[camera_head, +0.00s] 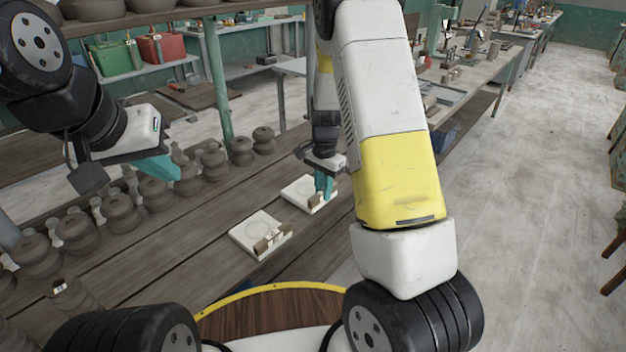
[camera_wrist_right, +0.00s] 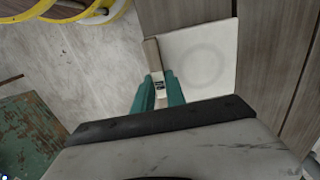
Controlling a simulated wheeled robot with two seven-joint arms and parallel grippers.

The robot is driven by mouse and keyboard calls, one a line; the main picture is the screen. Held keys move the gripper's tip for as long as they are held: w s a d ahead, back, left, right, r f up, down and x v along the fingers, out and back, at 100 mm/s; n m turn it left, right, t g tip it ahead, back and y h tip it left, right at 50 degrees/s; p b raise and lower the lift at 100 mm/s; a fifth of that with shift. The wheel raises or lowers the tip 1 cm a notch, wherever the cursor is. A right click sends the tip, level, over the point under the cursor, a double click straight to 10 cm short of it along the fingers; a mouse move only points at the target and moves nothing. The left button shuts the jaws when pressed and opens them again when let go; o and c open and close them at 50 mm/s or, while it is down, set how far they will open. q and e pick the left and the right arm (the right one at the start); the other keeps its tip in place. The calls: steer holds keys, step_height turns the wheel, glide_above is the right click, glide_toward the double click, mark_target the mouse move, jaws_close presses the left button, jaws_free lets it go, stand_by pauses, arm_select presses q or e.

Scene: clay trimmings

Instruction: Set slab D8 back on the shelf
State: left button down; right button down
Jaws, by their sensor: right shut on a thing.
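Two pale square slabs with a faint ring on top show in the head view, a nearer slab (camera_head: 252,229) and a farther slab (camera_head: 301,191). Each has a brown block with a small tag at its right edge; I cannot read which is D8. My right gripper (camera_head: 323,186) points down at the farther slab's edge. In the right wrist view, its teal fingers (camera_wrist_right: 157,93) are shut on the brown block (camera_wrist_right: 152,58) of that slab (camera_wrist_right: 205,55). The slab looks level, on or just above the planks. My left gripper (camera_head: 158,168) hangs over the pots; its jaw opening is unclear.
The wooden plank shelf (camera_head: 190,240) has free room left of the slabs. Rows of brown clay pots (camera_head: 155,192) stand along its far side. A green post (camera_head: 216,80) rises behind. A round wooden top with a yellow rim (camera_head: 270,312) is in front.

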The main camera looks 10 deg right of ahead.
steer(key=shift+f, duration=0.85)
steer(key=c, duration=1.4)
jaws_free()
steer(key=shift+f, duration=0.15)
steer(key=shift+o, duration=0.2)
steer(key=s+r+n+t+y, duration=0.1)
steer(key=s+r, duration=0.1)
steer(key=r, duration=0.8)
steer(key=s+r+n, duration=0.1)
steer(key=s+r, duration=0.2)
steer(key=r, duration=0.7)
steer(key=s+a+r+n+t, duration=0.1)
steer(key=s+r+n, duration=0.3)
steer(key=s, duration=0.5)
steer(key=s+a+r+n+t+y, duration=0.1)
steer(key=s+r+n+t, duration=0.3)
steer(key=s, duration=0.6)
steer(key=shift+s+r+n, duration=0.15)
steer(key=shift+r+n, duration=0.35)
steer(key=shift+r, duration=0.45)
